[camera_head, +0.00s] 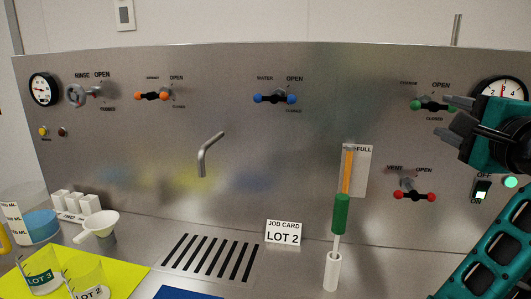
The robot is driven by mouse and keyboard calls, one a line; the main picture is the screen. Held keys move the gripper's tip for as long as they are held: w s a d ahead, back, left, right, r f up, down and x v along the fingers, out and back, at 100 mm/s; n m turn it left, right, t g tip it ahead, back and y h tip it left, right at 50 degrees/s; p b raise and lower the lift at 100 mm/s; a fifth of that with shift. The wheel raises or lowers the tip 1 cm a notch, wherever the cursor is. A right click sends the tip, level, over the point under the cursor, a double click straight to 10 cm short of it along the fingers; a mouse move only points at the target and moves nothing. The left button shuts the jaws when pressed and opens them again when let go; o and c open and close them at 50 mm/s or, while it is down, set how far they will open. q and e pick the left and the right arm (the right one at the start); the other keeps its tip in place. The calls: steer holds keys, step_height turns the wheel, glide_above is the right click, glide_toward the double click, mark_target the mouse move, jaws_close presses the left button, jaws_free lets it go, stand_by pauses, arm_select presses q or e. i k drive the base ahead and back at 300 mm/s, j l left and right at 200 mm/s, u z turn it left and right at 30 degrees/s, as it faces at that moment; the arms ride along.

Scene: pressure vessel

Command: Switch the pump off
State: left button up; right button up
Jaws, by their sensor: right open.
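A rocker switch (481,191) with a black surround sits low on the right of the steel panel, with OFF marked above it and ON below it. I cannot read a pump label, and its rocker position is too small to be sure of. A pale green round lamp (511,182) shows lit just right of it. My right gripper (446,117) is open, its dark fingers pointing left, above and left of the switch. It is in front of the panel near the green-handled valve (430,106) and partly covers it. My left gripper is not in view.
A red vent valve (414,195) is left of the switch. A blue water valve (275,98) and an orange valve (151,96) are farther left. A gauge (500,88) is partly behind my right gripper.

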mark_target(482, 188)
steer(key=k, duration=0.85)
